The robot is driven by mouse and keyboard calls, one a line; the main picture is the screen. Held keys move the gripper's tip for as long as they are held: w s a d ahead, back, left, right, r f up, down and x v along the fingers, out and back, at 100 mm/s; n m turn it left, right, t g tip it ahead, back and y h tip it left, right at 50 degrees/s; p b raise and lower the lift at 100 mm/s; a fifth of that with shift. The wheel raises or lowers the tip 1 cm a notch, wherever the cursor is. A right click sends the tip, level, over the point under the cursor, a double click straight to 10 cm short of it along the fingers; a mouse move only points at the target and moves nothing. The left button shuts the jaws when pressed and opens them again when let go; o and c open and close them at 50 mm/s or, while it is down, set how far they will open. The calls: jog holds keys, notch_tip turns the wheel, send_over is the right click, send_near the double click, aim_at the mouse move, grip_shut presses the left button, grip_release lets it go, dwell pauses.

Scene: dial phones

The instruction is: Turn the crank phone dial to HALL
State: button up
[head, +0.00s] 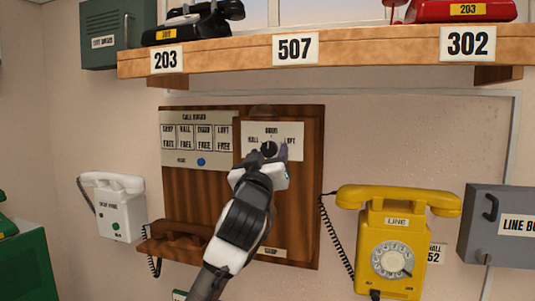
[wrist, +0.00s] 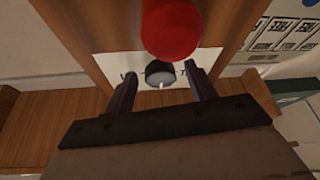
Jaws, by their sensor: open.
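The crank phone is a wooden wall box (head: 292,205) with a white label plate and a round black dial (head: 269,149). The plate reads HALL at the dial's left and what looks like LOFT at its right. My gripper (head: 268,154) is in front of the dial and partly covers the plate. In the wrist view the dial (wrist: 159,74) shows between the open fingers of my gripper (wrist: 162,84), with a gap on each side. Its white pointer points towards the bottom of that picture. The pointer's setting is unclear in the head view.
A red rounded thing (wrist: 172,28) is close to the dial in the wrist view. A call board (head: 198,155) adjoins the box. A shelf (head: 370,51) runs above.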

jog(key=shift+c, duration=0.3)
jog(key=c, duration=0.9)
jog(key=shift+d+n, duration=0.1)
jog(key=shift+n, duration=0.4)
jog(key=n+y, duration=0.2)
jog(key=shift+d+n+p, duration=0.15)
jog(key=shift+n+p, duration=0.15)
jog(key=shift+n, duration=0.1)
jog(key=n+y, duration=0.1)
jog(key=n, duration=0.1)
jog(key=n+y+p, duration=0.1)
jog(key=n, duration=0.1)
jog(key=shift+s+d+r+n+g+p, duration=0.1)
jog(key=shift+d+r+n+g+p, duration=0.1)
jog(key=shift+n+g+p, duration=0.15)
jog(key=n+y+p, duration=0.1)
jog(key=n, duration=0.1)
jog(key=n+g, duration=0.1)
jog(key=n, duration=0.1)
jog(key=shift+r+y+p, duration=0.15)
jog(key=shift+y+p, duration=0.25)
jog(key=shift+n+g+y+p, duration=0.35)
jog(key=shift+n+p, duration=0.2)
jog(key=shift+n, duration=0.8)
jog(key=shift+a, duration=0.1)
